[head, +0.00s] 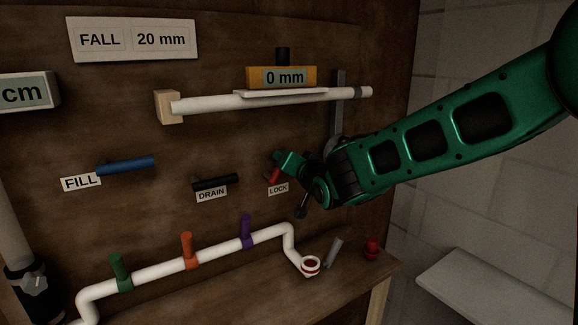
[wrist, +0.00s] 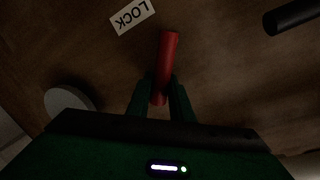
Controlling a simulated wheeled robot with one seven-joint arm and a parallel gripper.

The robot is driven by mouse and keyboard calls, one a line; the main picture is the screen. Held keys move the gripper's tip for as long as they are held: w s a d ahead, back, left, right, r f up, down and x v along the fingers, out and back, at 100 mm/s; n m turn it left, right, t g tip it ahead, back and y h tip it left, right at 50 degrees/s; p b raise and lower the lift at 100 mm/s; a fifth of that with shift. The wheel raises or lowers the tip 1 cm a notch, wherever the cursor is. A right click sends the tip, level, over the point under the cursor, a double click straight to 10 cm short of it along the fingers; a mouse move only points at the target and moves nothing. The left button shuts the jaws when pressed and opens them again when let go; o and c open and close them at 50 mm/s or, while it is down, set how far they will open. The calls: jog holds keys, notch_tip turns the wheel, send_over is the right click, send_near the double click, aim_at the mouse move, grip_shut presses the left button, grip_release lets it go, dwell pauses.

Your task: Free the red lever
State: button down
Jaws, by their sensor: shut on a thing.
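The red lever (wrist: 168,55) is a short red bar beside the LOCK label (wrist: 132,16) in the wrist view. In the head view the red lever (head: 273,176) shows just above the LOCK label (head: 278,188), partly hidden by my gripper. My gripper (head: 283,168) is at the board, its green fingers close around the lever. In the wrist view my gripper (wrist: 161,95) has one finger on each side of the lever's near end, shut on it. The lever's far end sticks out beyond the fingertips.
A black DRAIN lever (head: 215,183) and a blue FILL lever (head: 127,166) lie to the left. A white pipe (head: 205,263) with green, orange and purple handles runs below. Above is a white tube (head: 215,104) with a "0 mm" gauge (head: 284,77). A red object (head: 371,248) stands on the ledge.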

jog(key=shift+s+a+n, duration=0.35)
jog(key=shift+a+n, duration=0.05)
jog(key=shift+n, duration=0.6)
jog(key=shift+f, duration=0.1)
jog(key=c, duration=1.6)
grip_release()
jog(key=shift+o, duration=0.2)
jog(key=shift+r, duration=0.2)
jog(key=f+v, duration=0.1)
jog(key=v, duration=0.9)
jog(key=shift+s+r, duration=0.3)
